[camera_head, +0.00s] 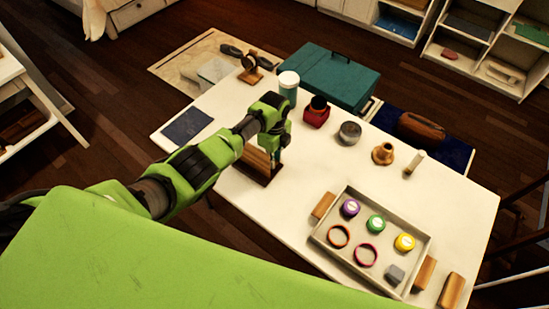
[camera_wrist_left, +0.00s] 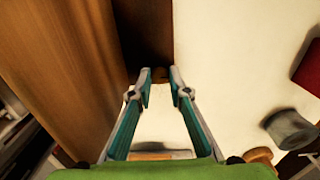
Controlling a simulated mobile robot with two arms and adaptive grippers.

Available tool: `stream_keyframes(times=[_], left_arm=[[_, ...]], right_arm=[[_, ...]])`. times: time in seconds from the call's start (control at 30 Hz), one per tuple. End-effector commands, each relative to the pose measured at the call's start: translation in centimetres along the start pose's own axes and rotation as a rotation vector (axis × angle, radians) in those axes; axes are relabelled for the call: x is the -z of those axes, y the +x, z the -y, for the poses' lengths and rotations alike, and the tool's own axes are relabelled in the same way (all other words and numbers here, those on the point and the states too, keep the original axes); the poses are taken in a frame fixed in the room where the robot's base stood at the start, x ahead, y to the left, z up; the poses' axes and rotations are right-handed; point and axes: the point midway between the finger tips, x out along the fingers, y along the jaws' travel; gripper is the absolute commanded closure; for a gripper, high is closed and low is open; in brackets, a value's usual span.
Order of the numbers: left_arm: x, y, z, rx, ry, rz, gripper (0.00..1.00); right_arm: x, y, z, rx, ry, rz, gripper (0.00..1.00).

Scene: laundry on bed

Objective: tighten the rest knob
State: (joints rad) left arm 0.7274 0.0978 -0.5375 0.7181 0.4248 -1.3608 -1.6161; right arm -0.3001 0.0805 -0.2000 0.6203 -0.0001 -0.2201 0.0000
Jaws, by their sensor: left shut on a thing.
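The wooden rest (camera_head: 256,157) stands on a dark base plate on the white table, partly hidden behind my left arm. In the left wrist view its tall wooden side (camera_wrist_left: 65,60) fills the left. A small brown knob (camera_wrist_left: 160,74) shows between the fingertips there, beside the dark plate. My left gripper (camera_head: 276,166) reaches down at the right side of the rest. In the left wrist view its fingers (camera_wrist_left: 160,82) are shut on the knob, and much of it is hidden. My right gripper is not in view.
A tray (camera_head: 325,232) with colored lids and rings lies at right. A dark blue mat (camera_head: 187,125) lies at left.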

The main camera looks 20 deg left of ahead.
Motion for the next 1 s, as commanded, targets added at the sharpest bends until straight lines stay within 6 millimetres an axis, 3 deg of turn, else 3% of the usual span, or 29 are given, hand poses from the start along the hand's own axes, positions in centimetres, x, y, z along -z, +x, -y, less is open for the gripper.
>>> stream_keyframes(times=[0.2, 0.23, 0.27, 0.3, 0.73, 0.87, 1.0], left_arm=[[0.0, 0.0, 0.0, 0.001, 0.0, 0.001, 1.0], [0.0, 0.0, 0.0, 0.001, 0.0, 0.001, 0.75], [0.0, 0.0, 0.0, 0.001, 0.0, 0.001, 0.67], [0.0, 0.0, 0.0, 0.001, 0.0, 0.001, 0.66], [0.0, -0.6, 0.1, 0.002, 0.0, 0.0, 0.66], [0.0, -2.2, 0.1, 0.004, -0.001, 0.0, 0.66], [-0.1, -5.0, 0.2, 0.005, 0.0, 0.001, 0.66]], right_arm=[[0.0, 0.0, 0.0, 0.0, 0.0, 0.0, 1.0], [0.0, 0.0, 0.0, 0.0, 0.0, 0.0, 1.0], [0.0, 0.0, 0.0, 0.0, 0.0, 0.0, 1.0], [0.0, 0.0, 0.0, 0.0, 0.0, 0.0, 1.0], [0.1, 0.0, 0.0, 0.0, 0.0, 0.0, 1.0], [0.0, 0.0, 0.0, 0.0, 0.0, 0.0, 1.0], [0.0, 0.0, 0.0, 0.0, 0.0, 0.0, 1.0]])
